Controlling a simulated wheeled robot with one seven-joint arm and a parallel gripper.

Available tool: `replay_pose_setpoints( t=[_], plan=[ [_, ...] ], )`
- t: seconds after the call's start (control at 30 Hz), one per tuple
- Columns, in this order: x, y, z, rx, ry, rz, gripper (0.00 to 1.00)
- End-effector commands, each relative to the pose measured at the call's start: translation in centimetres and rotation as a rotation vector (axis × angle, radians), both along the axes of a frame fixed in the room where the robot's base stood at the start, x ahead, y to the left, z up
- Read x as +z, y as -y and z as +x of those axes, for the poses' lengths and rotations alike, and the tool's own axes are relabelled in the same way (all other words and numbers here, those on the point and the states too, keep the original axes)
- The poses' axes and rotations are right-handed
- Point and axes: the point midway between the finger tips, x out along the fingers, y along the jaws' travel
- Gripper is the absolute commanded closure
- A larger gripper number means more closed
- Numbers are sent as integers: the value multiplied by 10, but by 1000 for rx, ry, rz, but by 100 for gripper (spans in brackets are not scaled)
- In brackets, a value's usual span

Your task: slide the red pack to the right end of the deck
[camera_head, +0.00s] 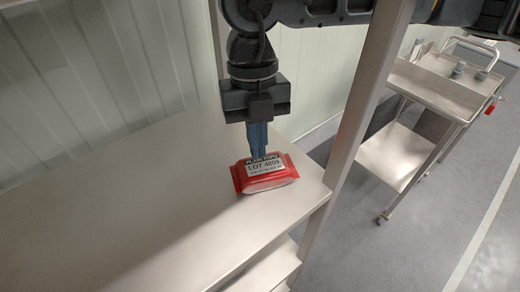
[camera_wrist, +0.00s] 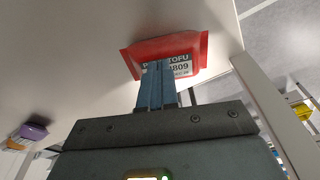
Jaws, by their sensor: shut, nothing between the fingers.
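The red pack (camera_head: 266,180) lies flat on the pale metal deck (camera_head: 150,200), close to the deck's right end. It has a white label reading "PLAIN TOFU" and "LOT-4809". My gripper (camera_head: 258,153) points down with its blue fingers shut, nothing between them. The fingertips are at the pack's far edge, over the top of the label; I cannot tell whether they touch it. In the wrist view the red pack (camera_wrist: 165,50) shows beyond the fingers (camera_wrist: 157,68), which hide part of its label.
A metal post (camera_head: 360,110) rises beside the deck's right end. A steel trolley (camera_head: 430,85) stands on the grey floor beyond it. A pale ribbed wall (camera_head: 100,60) runs behind the deck. The deck left of the pack is clear. A lower shelf (camera_head: 270,270) shows below the deck.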

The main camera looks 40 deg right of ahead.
Motion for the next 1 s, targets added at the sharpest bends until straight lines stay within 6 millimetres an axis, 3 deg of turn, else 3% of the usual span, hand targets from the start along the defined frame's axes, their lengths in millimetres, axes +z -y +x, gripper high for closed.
replay_pose_setpoints(
  t=[0.13,0.3,0.83,1.0],
  plan=[
    [2,-11,-26,4,-1,2,100],
    [-16,-10,-23,0,1,-1,100],
    [-21,-10,-23,-1,-5,0,100],
    [-25,-3,-7,-4,-1,-5,100]
  ],
)
